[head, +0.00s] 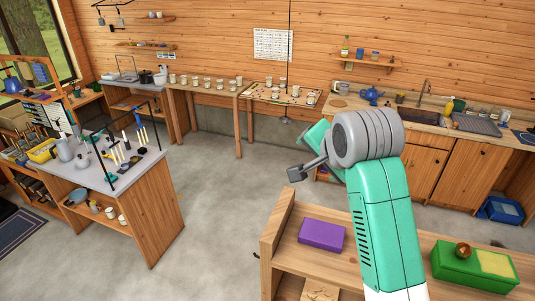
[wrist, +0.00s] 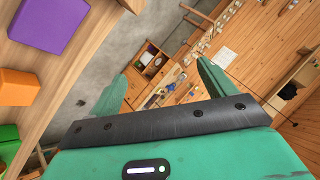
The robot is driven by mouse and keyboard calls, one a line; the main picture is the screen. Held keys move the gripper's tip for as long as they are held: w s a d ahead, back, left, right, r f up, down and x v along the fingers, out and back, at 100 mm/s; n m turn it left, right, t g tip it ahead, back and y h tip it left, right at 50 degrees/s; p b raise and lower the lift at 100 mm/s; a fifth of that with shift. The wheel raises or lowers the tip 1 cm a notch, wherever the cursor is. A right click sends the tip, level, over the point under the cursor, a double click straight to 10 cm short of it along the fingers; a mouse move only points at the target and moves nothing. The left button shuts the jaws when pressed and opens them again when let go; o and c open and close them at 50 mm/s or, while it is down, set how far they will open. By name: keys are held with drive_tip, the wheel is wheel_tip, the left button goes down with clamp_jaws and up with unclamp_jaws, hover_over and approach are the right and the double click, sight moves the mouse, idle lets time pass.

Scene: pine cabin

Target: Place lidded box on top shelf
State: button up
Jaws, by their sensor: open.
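A purple box (head: 321,235) rests on a wooden shelf unit (head: 272,240) at the lower right of the head view. The purple box also shows at the upper left of the wrist view (wrist: 45,22). An orange box (wrist: 17,87) sits near it on the same wood and is not visible in the head view, where my arm blocks part of the shelf. I cannot tell which, if any, is the lidded box. My gripper (wrist: 163,69) is open, with nothing between its two green fingers. It is apart from the boxes, out over the floor side.
A green box (head: 460,264) with a yellow patch and a brown round thing on top stands right of my arm. A grey-topped workbench (head: 92,165) with tools is at left. A sink counter (head: 420,121) lines the back wall. The middle floor (head: 215,200) is clear.

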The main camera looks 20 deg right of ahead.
drive_tip(key=s+a+r+n+t+y, duration=0.1)
drive_tip(key=s+a+r+n+t, duration=0.25)
drive_tip(key=a, duration=0.55)
drive_tip(key=a+r+n+t+y, duration=0.1)
drive_tip(key=a+r+n+t, duration=0.25)
drive_tip(key=a+r, duration=0.4)
drive_tip(key=s+a+r+n+t, duration=0.1)
drive_tip(key=s+a+r+t, duration=0.1)
drive_tip(key=s, duration=0.4)
drive_tip(key=s+a+r+n+t, duration=0.2)
drive_tip(key=s+r+t, duration=0.1)
drive_tip(key=s, duration=0.4)
drive_tip(key=s+a+r+n+t, duration=0.1)
drive_tip(key=s+a+r+t, duration=0.2)
drive_tip(key=s, duration=0.4)
drive_tip(key=shift+s+r+n+t+h, duration=0.3)
drive_tip(key=shift+r+n+h, duration=0.1)
drive_tip(key=shift+r, duration=0.15)
drive_tip(key=shift+a, duration=0.1)
